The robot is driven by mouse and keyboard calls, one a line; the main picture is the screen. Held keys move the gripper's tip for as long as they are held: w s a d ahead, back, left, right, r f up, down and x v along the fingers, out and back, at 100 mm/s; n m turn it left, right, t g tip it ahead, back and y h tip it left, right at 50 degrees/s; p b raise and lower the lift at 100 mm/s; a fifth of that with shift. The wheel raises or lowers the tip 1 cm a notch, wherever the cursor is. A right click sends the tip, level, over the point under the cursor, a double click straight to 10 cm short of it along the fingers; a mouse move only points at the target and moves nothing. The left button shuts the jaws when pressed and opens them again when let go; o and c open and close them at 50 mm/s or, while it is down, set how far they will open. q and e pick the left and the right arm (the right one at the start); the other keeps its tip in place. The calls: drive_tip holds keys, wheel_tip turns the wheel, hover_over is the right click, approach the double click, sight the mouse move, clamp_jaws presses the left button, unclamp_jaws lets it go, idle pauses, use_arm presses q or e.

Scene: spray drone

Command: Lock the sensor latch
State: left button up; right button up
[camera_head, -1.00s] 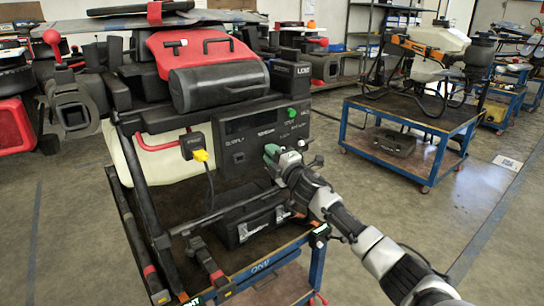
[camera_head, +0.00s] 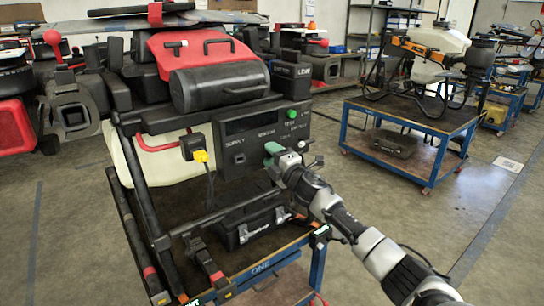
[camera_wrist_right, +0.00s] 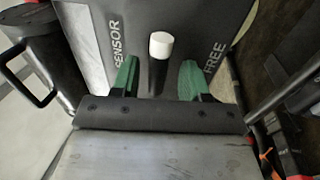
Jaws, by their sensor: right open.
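The sensor latch is a dark lever with a white tip (camera_wrist_right: 160,45) in the right wrist view. It stands on a dark panel (camera_wrist_right: 200,18) printed SENSOR on its left and FREE on its right. My right gripper (camera_wrist_right: 154,80) is open, with one green fingertip on each side of the lever. The lever shows between the fingers, with gaps on both sides. In the head view my right gripper (camera_head: 281,153) is at the right end of the spray drone's (camera_head: 262,126) front panel. There it covers most of the latch. My left gripper is not in view.
A second blue cart (camera_head: 410,150) stands at the back right, with open floor between.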

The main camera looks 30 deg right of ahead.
drive_tip(key=a+b+v, duration=0.1)
drive_tip(key=b+v, duration=0.1)
drive_tip(key=v, duration=0.8)
drive_tip(key=shift+s+d, duration=0.35)
drive_tip(key=shift+d, duration=0.15)
drive_tip(key=shift+f, duration=0.15)
